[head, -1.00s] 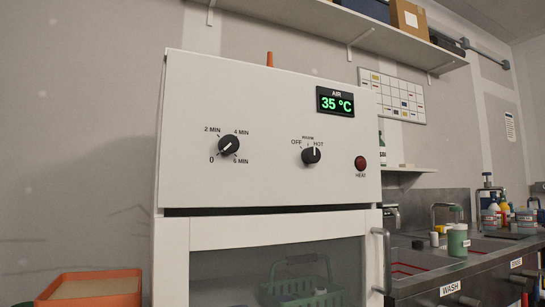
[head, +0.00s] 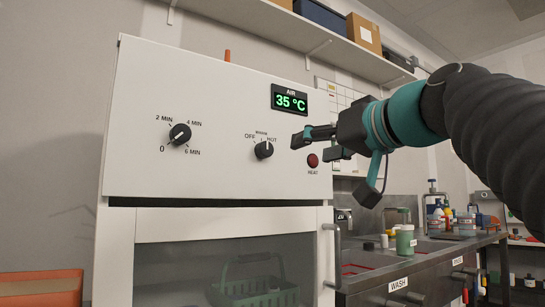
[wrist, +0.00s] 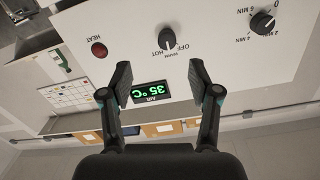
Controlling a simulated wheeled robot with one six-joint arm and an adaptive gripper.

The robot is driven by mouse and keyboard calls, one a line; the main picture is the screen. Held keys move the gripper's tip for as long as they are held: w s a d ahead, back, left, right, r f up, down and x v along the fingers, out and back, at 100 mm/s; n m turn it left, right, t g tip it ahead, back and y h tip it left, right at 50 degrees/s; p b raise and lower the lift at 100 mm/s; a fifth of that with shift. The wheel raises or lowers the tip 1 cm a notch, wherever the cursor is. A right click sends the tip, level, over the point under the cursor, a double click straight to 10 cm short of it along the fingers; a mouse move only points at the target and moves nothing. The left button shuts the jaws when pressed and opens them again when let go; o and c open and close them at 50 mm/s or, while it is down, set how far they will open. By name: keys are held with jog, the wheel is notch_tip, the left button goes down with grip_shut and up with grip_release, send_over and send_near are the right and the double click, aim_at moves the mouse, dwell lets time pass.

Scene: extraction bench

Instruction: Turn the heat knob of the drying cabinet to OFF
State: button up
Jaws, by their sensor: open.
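The heat knob (head: 263,149) is a black round knob on the white front panel of the drying cabinet (head: 150,90). Its labels read OFF, WARM and HOT, and its white mark points toward HOT. My gripper (head: 305,148) is open and empty, to the right of the knob in the head view and apart from it. In the wrist view, which is upside down, the heat knob (wrist: 167,38) shows beyond the gap between my open fingertips (wrist: 161,78). The display (head: 289,98) reads 35 °C.
A red HEAT lamp (head: 312,160) is close to my fingers. The cabinet door handle (head: 336,255) sticks out below. A shelf (head: 290,30) runs above.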

aim_at(268, 149)
jog(key=shift+n+y, duration=0.3)
jog(key=p+x, duration=0.1)
jog(key=x, duration=0.3)
jog(key=r+p+x, duration=0.1)
jog(key=x, duration=0.4)
jog(key=r+p+x, duration=0.1)
jog(key=x, duration=0.3)
jog(key=shift+w+a+r, duration=0.1)
jog(key=shift+w+a, duration=0.1)
jog(key=shift+a, duration=0.15)
jog(key=shift+c, duration=0.3)
jog(key=c, duration=1.1)
